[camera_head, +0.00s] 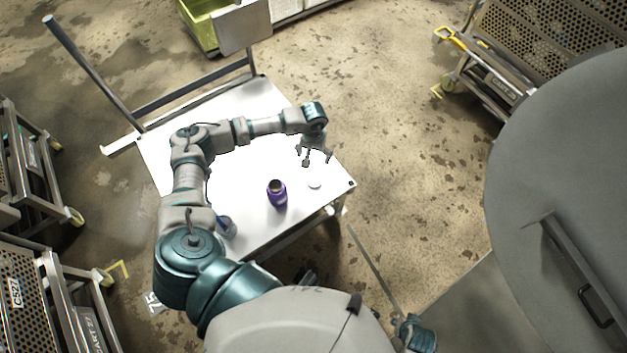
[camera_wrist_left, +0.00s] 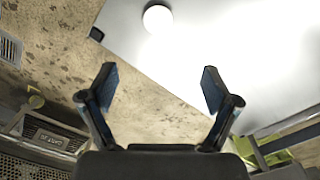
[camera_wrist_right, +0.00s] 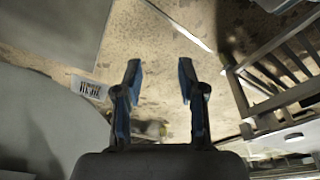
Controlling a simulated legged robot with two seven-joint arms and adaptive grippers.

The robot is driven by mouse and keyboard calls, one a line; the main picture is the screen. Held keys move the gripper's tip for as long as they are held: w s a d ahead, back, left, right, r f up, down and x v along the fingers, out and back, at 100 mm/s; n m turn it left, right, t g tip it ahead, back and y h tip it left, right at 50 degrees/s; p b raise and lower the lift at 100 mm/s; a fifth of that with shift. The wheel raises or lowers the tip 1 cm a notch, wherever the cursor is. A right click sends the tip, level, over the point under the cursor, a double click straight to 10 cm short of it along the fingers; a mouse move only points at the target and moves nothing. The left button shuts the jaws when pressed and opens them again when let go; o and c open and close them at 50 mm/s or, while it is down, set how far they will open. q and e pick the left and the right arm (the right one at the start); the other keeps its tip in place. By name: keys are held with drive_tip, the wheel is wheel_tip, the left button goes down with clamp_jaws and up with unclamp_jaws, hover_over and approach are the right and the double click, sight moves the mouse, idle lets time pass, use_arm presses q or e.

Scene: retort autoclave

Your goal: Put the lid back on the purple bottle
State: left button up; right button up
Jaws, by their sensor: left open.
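The purple bottle (camera_head: 277,194) stands upright on the white table, its top open and uncovered. The white round lid (camera_head: 314,183) lies on the table to the right of the bottle, near the table's corner. It also shows in the left wrist view (camera_wrist_left: 158,18), beyond the fingertips. My left gripper (camera_head: 316,158) is open and empty, above the table near the lid and apart from it. My right gripper (camera_wrist_right: 160,75) is open and empty, over the floor away from the table. The bottle is not in either wrist view.
The white table (camera_head: 245,105) has a metal push bar at its left. A grey-blue container (camera_head: 227,227) stands near its front edge, partly beside my left arm. Perforated carts (camera_head: 545,40) stand at the left and top right. A large grey round body (camera_head: 570,190) fills the right.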

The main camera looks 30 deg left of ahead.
use_arm(q)
drive_tip(key=b, duration=0.2)
hover_over(314, 182)
drive_tip(key=f, duration=1.1)
drive_tip(key=shift+w+a+f, duration=0.25)
drive_tip(key=shift+w+f, duration=0.1)
drive_tip(key=shift+w, duration=0.05)
drive_tip(key=shift+d+f, duration=0.15)
use_arm(e)
drive_tip(key=r, duration=0.3)
drive_tip(key=d+r, duration=0.1)
drive_tip(key=r, duration=0.1)
drive_tip(key=shift+s, duration=0.3)
drive_tip(key=shift+a, duration=0.1)
use_arm(q)
drive_tip(key=f, duration=0.4)
drive_tip(key=shift+s+f+b, duration=0.3)
drive_tip(key=shift+f, duration=0.4)
use_arm(e)
drive_tip(key=shift+s+r, duration=0.2)
drive_tip(key=shift+r, duration=0.45)
drive_tip(key=shift+s+r, duration=0.2)
drive_tip(key=shift+r, duration=0.4)
use_arm(q)
drive_tip(key=shift+r, duration=0.1)
use_arm(e)
drive_tip(key=shift+w, duration=0.1)
